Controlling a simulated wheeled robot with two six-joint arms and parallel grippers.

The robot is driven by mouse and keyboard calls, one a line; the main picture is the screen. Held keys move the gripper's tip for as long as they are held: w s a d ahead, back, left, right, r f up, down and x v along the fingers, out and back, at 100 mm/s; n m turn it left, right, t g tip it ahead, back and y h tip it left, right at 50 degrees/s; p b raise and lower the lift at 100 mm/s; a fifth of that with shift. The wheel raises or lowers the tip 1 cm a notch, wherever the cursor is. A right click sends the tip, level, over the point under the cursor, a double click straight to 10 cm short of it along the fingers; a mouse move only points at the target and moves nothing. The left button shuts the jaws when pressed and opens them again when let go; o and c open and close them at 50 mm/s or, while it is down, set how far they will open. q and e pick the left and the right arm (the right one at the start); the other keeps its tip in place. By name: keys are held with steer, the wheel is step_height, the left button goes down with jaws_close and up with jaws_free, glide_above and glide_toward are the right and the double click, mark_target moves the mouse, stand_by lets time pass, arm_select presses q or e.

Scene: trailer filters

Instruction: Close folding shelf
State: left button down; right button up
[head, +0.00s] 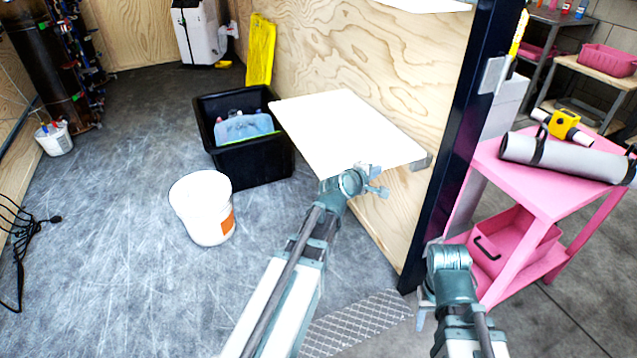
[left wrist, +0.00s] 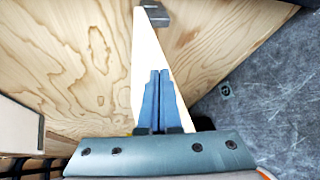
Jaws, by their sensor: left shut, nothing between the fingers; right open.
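The folding shelf (head: 345,125) is a white board standing out roughly level from the plywood wall, with a grey metal bracket (head: 421,163) at its near right corner. My left gripper (head: 378,189) is at the shelf's near edge, just left of that bracket in the picture. In the left wrist view the two blue fingers (left wrist: 158,88) are together and empty. They overlap the shelf (left wrist: 147,45), which shows as a narrow white strip with the bracket (left wrist: 154,15) at its far end. I cannot tell whether they touch it. My right gripper (head: 421,319) is open and empty, low beside the dark post.
A dark post (head: 455,150) ends the plywood wall (head: 330,50). A pink cart (head: 545,190) stands right.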

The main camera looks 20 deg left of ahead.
arm_select(q)
steer(key=s+a+f+g+h+b, duration=0.1)
steer(key=s+a+f+g, duration=0.2)
steer(key=s+f, duration=0.25)
steer(key=s+a+n+h+b, duration=0.25)
steer(key=s+a+n, duration=0.25)
steer(key=a, duration=0.5)
steer(key=s+a+n+h+b, duration=0.2)
steer(key=s+a+n+h, duration=0.15)
steer(key=a+n, duration=0.4)
steer(key=w+d+f+m+b, duration=0.2)
steer(key=w+d+f+b, duration=0.15)
steer(key=w+d, duration=0.2)
steer(key=shift+w+a+r+p, duration=0.15)
steer(key=shift+r+p, duration=0.5)
steer(key=shift+r, duration=0.1)
steer(key=shift+w+a+r+p, duration=0.15)
steer(key=shift+a+r+p, duration=0.05)
steer(key=shift+r+p, duration=0.55)
steer(key=shift+w+a+r+p, duration=0.15)
steer(key=shift+r+p, duration=0.45)
steer(key=shift+r, duration=0.15)
